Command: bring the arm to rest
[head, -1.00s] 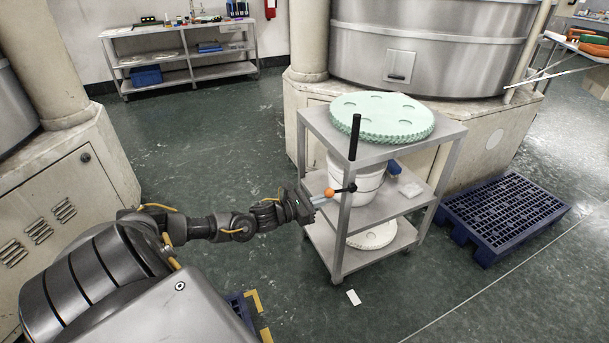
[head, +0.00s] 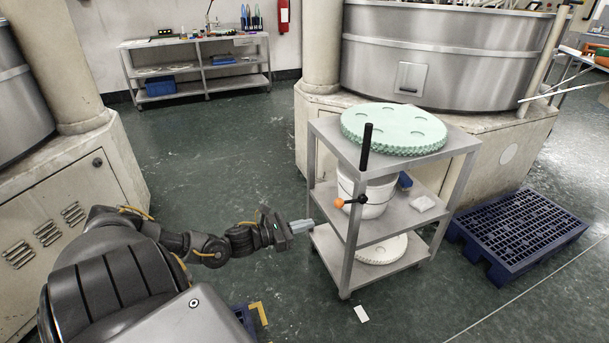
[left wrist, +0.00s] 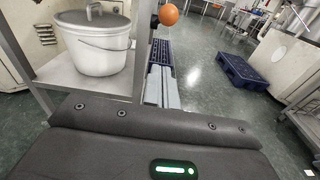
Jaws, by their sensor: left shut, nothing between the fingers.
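My left arm reaches in from the left in the head view. Its gripper (head: 301,227) is shut and empty, pointing right toward the grey trolley (head: 345,245), with a gap between the fingertips and the trolley's near post. In the left wrist view the closed fingers (left wrist: 161,88) stand upright at the middle. An orange ball knob (head: 339,203) on a clamp sits at the near post, just right of and above the fingertips; it also shows in the left wrist view (left wrist: 169,15). My right gripper is in neither view.
The trolley carries a pale green toothed disc (head: 392,128) on top, a white bucket (head: 376,195) on its middle shelf and a white disc (head: 381,249) below. A blue pallet (head: 520,232) lies to the right. Floor between my arm and the back bench (head: 200,86) is clear.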

